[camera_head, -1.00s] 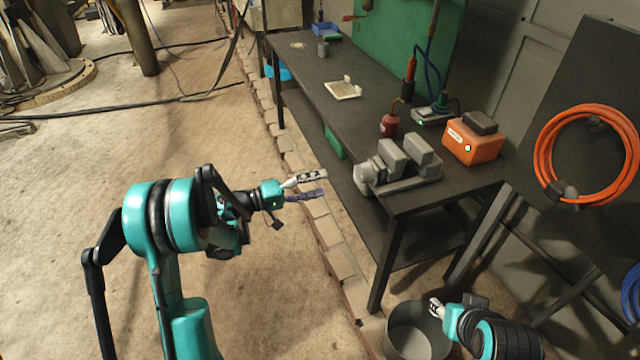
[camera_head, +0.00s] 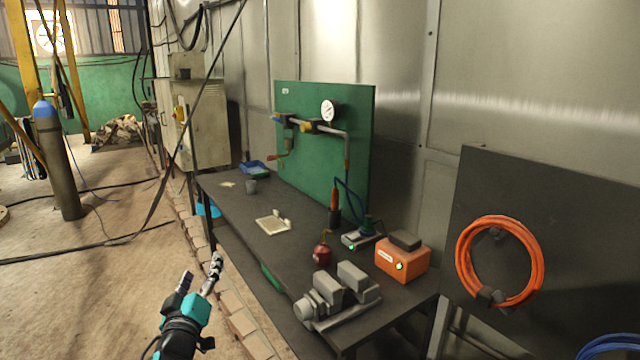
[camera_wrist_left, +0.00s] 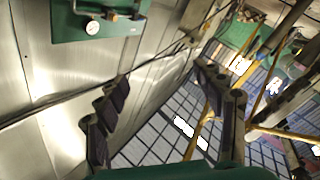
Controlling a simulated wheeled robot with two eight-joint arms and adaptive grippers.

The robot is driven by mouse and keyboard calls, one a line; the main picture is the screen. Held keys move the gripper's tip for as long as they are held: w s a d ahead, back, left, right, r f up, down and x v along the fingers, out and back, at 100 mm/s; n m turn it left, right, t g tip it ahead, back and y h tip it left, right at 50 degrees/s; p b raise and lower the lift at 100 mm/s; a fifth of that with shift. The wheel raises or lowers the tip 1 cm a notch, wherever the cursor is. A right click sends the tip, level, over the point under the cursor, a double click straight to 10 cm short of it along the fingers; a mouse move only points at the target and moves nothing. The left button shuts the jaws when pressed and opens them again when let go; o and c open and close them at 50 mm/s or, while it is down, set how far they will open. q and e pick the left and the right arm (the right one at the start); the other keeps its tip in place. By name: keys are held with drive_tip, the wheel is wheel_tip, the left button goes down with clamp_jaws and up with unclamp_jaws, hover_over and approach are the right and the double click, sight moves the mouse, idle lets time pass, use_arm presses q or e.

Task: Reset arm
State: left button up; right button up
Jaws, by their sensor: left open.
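My left gripper (camera_head: 199,279) is at the lower left in the head view, with its two fingers spread and nothing between them. It is over the floor, left of the dark workbench (camera_head: 243,227), and points up and away. In the left wrist view the two dark fingers (camera_wrist_left: 165,112) stand wide apart, with the metal wall and windows behind them. My right gripper is out of the head view.
An orange hose coil (camera_head: 465,262) hangs at the right.

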use_arm(q)
drive_tip(key=s+d+f+m+g, duration=0.2)
drive_tip(key=s+d+f+g, duration=0.1)
drive_tip(key=s+f, duration=0.4)
drive_tip(key=s+d+f+m+g+h, duration=0.1)
drive_tip(key=s+f+g, duration=0.4)
drive_tip(key=s, duration=0.5)
drive_tip(key=s+d+f+m+g+h, duration=0.1)
drive_tip(key=s+d+f+m+g, duration=0.2)
drive_tip(key=s+f, duration=0.5)
drive_tip(key=shift+s+d+f+m+g, duration=0.45)
drive_tip(key=shift+d+m, duration=0.4)
drive_tip(key=shift+m, duration=0.25)
